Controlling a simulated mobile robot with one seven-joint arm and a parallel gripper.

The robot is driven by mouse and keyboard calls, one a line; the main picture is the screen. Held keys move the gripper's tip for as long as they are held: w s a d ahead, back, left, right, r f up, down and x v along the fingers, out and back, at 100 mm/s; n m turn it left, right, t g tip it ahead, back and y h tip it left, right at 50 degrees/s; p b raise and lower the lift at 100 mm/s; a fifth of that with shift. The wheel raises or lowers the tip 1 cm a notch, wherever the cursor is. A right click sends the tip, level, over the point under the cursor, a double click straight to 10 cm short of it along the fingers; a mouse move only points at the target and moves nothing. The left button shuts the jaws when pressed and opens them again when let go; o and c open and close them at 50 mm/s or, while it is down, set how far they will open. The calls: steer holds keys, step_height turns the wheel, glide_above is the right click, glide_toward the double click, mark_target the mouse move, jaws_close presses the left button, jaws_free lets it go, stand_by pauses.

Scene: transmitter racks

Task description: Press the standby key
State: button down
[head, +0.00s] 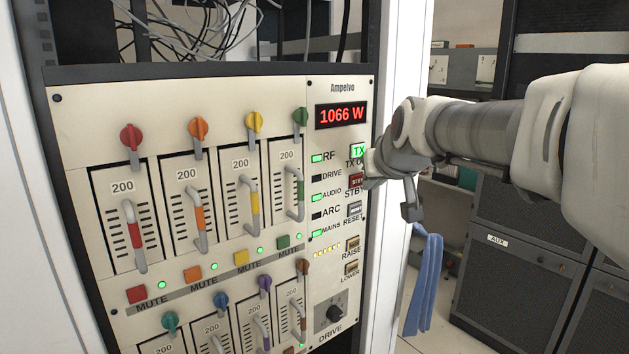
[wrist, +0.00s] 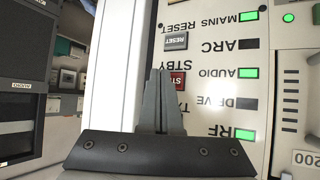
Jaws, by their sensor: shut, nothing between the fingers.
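The standby key (head: 356,181) is a small red key marked STBY on the right column of the Ampelvo panel, below the green-lit TX key (head: 358,150). My gripper (head: 369,180) is beside its right edge in the head view. In the wrist view, which shows the panel upside down, the standby key (wrist: 178,81) is partly hidden behind my gripper's fingertips (wrist: 160,74). The fingers are together with nothing between them. I cannot tell whether the tips touch the key. The red display (head: 341,115) reads 1066 W.
The grey reset key (head: 354,209) sits just below the standby key, with raise (head: 352,244) and lower (head: 351,268) keys further down. Levers and coloured knobs fill the left. A blue cloth (head: 425,285) hangs at the right.

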steer(key=shift+w+a, duration=0.25)
steer(key=shift+w, duration=0.1)
steer(key=shift+w+a, duration=0.2)
steer(key=shift+w, duration=0.05)
stand_by(0.8)
steer(key=shift+s+d, duration=0.1)
steer(key=shift+s+d+b, duration=0.35)
steer(key=shift+s, duration=0.15)
stand_by(0.3)
steer(key=shift+s+d+b, duration=0.65)
steer(key=shift+s+d, duration=0.1)
steer(key=shift+s, duration=0.3)
steer(key=shift+s+d+b, duration=0.6)
steer(key=shift+s+d, duration=0.1)
steer(key=shift+s, duration=0.3)
